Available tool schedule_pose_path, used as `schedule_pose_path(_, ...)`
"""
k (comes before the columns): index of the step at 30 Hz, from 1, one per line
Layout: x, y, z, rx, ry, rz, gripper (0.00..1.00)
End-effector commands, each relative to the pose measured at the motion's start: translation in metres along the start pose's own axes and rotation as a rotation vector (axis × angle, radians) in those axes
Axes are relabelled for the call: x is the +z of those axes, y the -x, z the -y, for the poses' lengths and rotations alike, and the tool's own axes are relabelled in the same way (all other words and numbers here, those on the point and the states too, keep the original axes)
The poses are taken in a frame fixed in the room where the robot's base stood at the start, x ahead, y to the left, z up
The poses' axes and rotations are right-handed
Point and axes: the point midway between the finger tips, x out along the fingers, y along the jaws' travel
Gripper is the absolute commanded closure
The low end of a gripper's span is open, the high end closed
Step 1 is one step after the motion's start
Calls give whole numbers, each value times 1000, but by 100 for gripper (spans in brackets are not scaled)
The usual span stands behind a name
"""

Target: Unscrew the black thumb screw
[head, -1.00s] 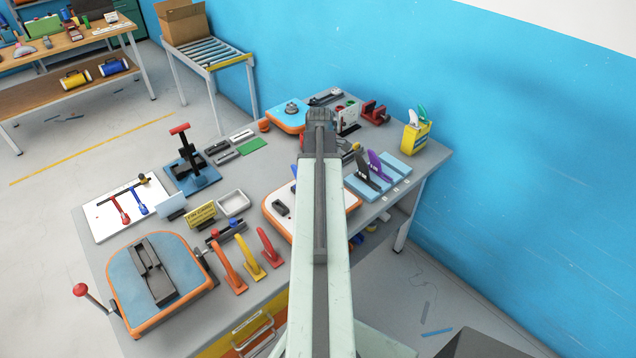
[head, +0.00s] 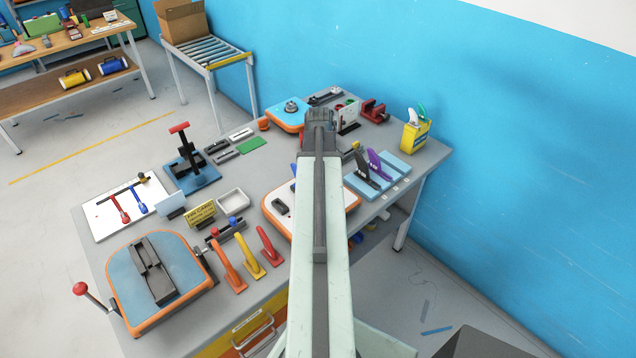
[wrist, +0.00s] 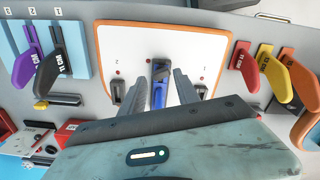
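A white board (wrist: 110,43) with an orange rim lies under my gripper in the wrist view. In the head view its rim (head: 352,207) shows partly behind my arm. A blue upright piece with a dark upper part (wrist: 158,92) stands at the board's middle. My gripper (wrist: 167,78) is open, its two grey fingers apart on either side of this piece. I cannot tell whether they touch it. I cannot make out the black thumb screw clearly; it may be part of the dark area between the fingertips. Small dark fittings sit left (wrist: 118,90) and right (wrist: 201,90) of the fingers.
Purple and black fins (head: 380,163) stand on light-blue strips to the right. Red, yellow and orange fins (head: 268,245) stand to the left. A yellow box (head: 415,137) is near the wall. A blue press with a red handle (head: 187,160) stands farther left.

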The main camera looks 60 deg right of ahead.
Motion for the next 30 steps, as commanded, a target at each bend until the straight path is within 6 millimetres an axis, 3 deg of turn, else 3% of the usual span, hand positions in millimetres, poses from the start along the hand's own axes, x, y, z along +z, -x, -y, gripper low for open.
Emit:
schedule_pose_path(8,0,0,0,0,-37,0,62)
schedule_pose_path(15,0,0,4,0,-337,0,62)
schedule_pose_path(24,-1,0,4,0,-391,0,62)
schedule_pose_path(30,-2,0,6,0,-656,0,62)
